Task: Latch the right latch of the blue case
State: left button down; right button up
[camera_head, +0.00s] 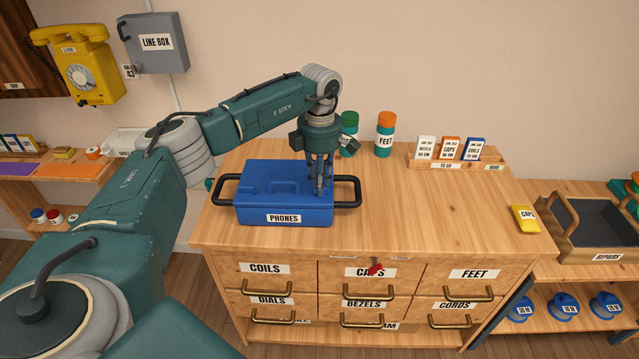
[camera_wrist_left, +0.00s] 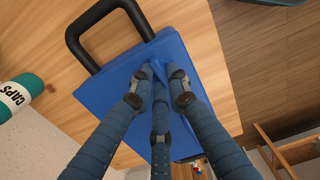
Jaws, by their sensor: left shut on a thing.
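The blue case (camera_head: 285,208), labelled PHONES, lies closed on the wooden workbench, with a black handle at each end. My left gripper (camera_head: 320,190) points down at the right part of its lid. In the left wrist view the fingers (camera_wrist_left: 158,85) are closed together around a small blue raised part on the case (camera_wrist_left: 185,60), near the right black handle (camera_wrist_left: 72,38). The fingers cover most of this part, so I cannot tell the right latch's position. My right gripper is not in view.
The workbench top (camera_head: 430,210) is clear right of the case. A FEET jar (camera_head: 384,138) and a green-lidded jar (camera_head: 348,124) stand behind it, beside a card rack (camera_head: 450,160). A yellow CAPS packet (camera_head: 525,218) lies at the right edge. Labelled drawers (camera_head: 360,275) are below.

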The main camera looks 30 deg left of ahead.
pick_arm(q)
jog(key=shift+m, duration=0.3)
jog(key=c, duration=1.7)
grip_release()
jog(key=shift+o, duration=0.2)
jog(key=shift+r, duration=0.15)
notch_tip(320, 180, up, 12)
